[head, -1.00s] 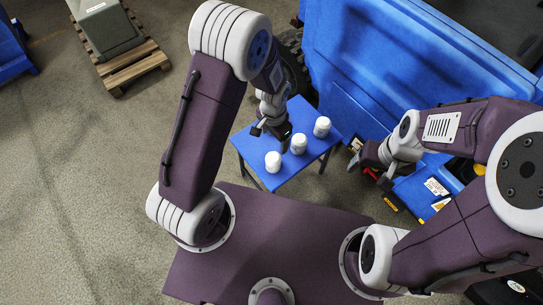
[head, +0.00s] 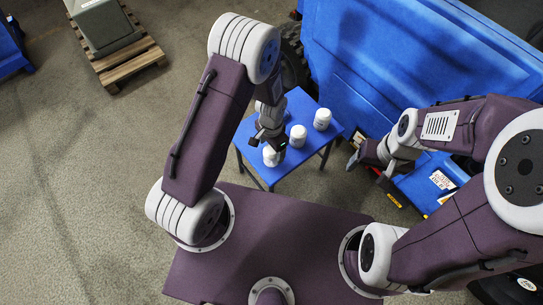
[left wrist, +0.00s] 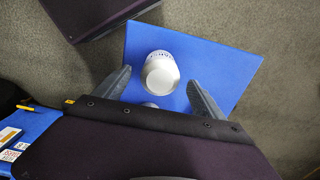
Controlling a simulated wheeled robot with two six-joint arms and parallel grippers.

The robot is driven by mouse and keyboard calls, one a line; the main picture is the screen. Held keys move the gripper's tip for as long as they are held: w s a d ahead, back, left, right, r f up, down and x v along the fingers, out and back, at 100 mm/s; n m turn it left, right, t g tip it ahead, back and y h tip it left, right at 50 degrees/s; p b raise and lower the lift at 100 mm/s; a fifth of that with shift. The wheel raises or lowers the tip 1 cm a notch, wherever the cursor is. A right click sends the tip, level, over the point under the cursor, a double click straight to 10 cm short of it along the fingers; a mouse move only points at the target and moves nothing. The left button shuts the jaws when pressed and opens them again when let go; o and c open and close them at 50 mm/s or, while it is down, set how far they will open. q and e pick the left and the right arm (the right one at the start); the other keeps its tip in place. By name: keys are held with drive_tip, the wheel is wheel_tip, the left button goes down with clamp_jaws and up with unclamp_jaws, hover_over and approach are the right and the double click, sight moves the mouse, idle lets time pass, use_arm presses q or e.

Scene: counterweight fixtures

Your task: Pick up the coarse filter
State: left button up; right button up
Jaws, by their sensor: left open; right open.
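Three white canisters stand upright on a small blue table (head: 253,167): a near-left one (head: 269,158), a middle one (head: 298,136) and a far-right one (head: 322,119). I cannot tell which is the coarse filter. My left gripper (head: 272,146) is above the near-left canister and partly hides it. In the left wrist view, this canister (left wrist: 160,73) lies between the two spread fingers, with space on both sides. A second canister (left wrist: 150,104) shows only a sliver. My right gripper (head: 358,160) is open and empty, right of the table.
A large blue bin (head: 400,60) stands behind the table, and a blue case (head: 425,178) lies to the right. A grey-green box (head: 105,25) sits on a wooden pallet (head: 130,62) at upper left. The floor at left is clear.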

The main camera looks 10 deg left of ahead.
use_arm(q)
wheel_tip(320, 180, down, 2)
drive_tip(key=shift+w+f, duration=0.1)
drive_tip(key=shift+f, duration=0.1)
drive_tip(key=shift+r, duration=0.1)
drive_tip(key=shift+c, duration=0.9)
clamp_jaws()
drive_tip(key=shift+r, duration=0.1)
